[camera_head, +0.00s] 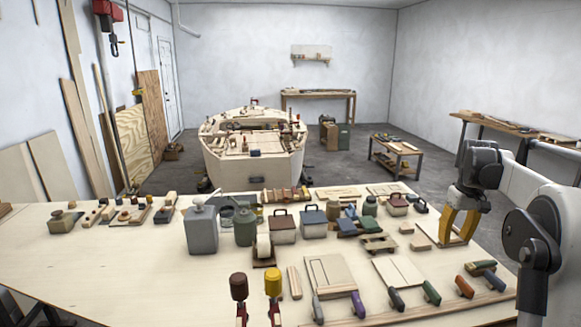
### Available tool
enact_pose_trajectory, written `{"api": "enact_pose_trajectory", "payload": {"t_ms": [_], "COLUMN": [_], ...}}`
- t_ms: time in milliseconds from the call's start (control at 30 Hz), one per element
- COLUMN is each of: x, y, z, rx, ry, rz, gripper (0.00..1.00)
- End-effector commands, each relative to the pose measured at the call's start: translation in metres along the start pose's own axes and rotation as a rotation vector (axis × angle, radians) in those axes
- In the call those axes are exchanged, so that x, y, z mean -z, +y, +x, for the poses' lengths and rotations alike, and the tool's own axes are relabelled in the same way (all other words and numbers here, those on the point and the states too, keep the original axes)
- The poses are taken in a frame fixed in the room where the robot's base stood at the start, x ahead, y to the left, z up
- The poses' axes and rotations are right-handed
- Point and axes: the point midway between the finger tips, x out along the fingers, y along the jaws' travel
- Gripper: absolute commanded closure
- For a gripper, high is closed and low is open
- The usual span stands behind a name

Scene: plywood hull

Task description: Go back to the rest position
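My gripper (457,240) hangs at the right over the far right part of the plywood workbench (150,285). Its two yellow fingers point down and stand apart, with bench surface showing between them. I see nothing held between them. The fingertips are close to a flat wooden piece and small blocks (420,243); whether they touch cannot be told. My arm comes in from the right edge of the picture.
A plywood hull (255,170) stands behind. The bench's left front is clear.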

Motion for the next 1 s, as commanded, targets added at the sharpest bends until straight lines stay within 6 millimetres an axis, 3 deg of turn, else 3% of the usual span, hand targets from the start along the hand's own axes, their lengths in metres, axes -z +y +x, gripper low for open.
{"api": "enact_pose_trajectory", "payload": {"t_ms": [33, 200, 433, 567, 800, 1000], "x": [-0.007, -0.041, -0.114, -0.165, -0.253, -0.289], "y": [-0.026, -0.102, -0.194, -0.238, -0.297, -0.317], "z": [-0.016, -0.058, -0.082, -0.078, -0.042, -0.015], "rx": [-0.009, -0.031, -0.036, -0.025, 0.014, 0.041], "ry": [0.025, 0.119, 0.251, 0.326, 0.453, 0.51], "rz": [-0.004, 0.0, 0.006, 0.011, 0.02, 0.026], "gripper": [0.62, 0.62, 0.62, 0.62, 0.62, 0.62]}}
